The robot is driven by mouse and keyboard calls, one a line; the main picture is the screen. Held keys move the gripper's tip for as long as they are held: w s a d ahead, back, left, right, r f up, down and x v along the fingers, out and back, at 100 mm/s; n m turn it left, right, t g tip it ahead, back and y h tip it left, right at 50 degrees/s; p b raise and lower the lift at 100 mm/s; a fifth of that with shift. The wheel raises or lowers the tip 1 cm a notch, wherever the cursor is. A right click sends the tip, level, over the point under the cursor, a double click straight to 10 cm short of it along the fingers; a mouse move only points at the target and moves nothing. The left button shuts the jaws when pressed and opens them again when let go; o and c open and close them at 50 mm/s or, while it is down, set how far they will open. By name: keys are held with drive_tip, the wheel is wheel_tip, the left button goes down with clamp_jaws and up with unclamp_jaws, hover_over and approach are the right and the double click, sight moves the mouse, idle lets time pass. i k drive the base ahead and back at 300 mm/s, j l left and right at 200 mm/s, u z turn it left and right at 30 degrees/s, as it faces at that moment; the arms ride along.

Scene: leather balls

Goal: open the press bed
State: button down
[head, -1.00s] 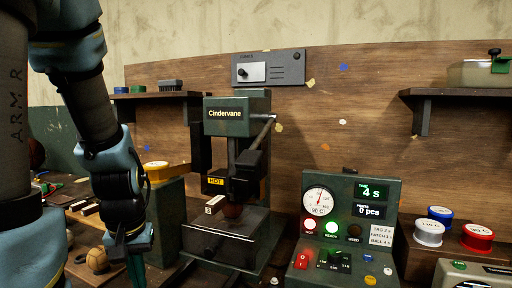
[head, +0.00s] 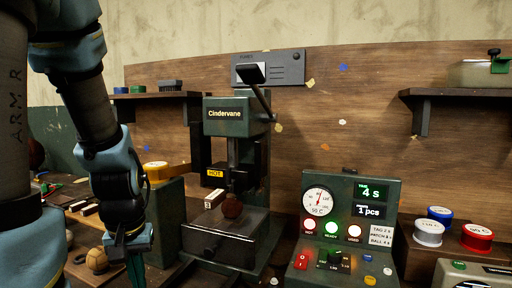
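The green Cindervane press (head: 238,130) stands in the middle of the bench. Its lever (head: 258,88) is swung up, and its head with the yellow HOT label (head: 215,173) is raised. A brown ball (head: 232,206) sits on the press bed (head: 222,237), below the head and apart from it. My gripper (head: 138,262) points down at the lower left, left of the press and beside a tan ball (head: 97,261). Its fingertips run to the bottom of the picture, so I cannot tell whether it is open.
The control box (head: 345,225) to the right reads 4 s and 1 pcs, with red, green and white lamps lit. Spools (head: 478,237) stand further right. A dark green block (head: 166,222) stands between my gripper and the press. Shelves (head: 160,95) hang on the back board.

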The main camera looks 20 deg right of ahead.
sight(236, 242)
drive_tip(key=k+u, duration=0.2)
drive_tip(key=u, duration=0.2)
drive_tip(key=k+u, duration=0.2)
drive_tip(key=u, duration=0.2)
drive_tip(key=k+j+u, duration=0.15)
drive_tip(key=u, duration=0.25)
drive_tip(key=k, duration=0.05)
